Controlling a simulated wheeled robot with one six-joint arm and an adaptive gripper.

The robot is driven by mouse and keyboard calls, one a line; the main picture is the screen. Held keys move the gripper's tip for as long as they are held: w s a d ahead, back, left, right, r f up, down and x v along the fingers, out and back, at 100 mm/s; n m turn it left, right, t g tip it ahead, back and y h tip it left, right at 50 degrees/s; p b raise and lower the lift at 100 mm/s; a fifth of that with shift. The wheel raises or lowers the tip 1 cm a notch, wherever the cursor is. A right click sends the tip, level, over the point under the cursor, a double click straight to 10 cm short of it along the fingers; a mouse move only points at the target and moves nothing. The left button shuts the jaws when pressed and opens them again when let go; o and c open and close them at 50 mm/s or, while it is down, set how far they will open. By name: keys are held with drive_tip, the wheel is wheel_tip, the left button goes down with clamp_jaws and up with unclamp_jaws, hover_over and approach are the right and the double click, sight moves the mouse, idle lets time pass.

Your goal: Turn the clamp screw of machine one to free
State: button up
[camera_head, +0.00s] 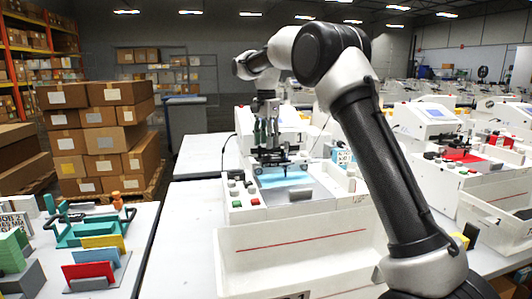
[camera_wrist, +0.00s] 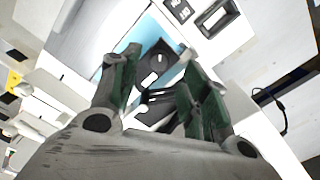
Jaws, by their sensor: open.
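A white pen plotter (camera_head: 290,118), which I take as machine one, stands mid-table; the bin before it bears a partly cut-off label. Its dark pen carriage (camera_head: 279,162) is over a blue sheet (camera_head: 285,180). My gripper (camera_head: 266,140) points down at the carriage from above. In the wrist view my gripper (camera_wrist: 162,72) is open, its green-padded fingers on either side of a dark part. A round dark knob (camera_wrist: 160,58) with a pale mark, perhaps the clamp screw, shows between the fingertips. I cannot tell whether the fingers touch it.
A white bin (camera_head: 300,245) with a red line stands before the machine. Buttons (camera_head: 237,192) line its front left. Another plotter (camera_head: 430,120) with a red sheet stands to the right. A left table holds a green fixture (camera_head: 90,228) and coloured plates. Bare tabletop (camera_head: 185,235) lies between.

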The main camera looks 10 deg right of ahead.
sight(267, 155)
drive_tip(key=shift+f, duration=2.3)
clamp_jaws()
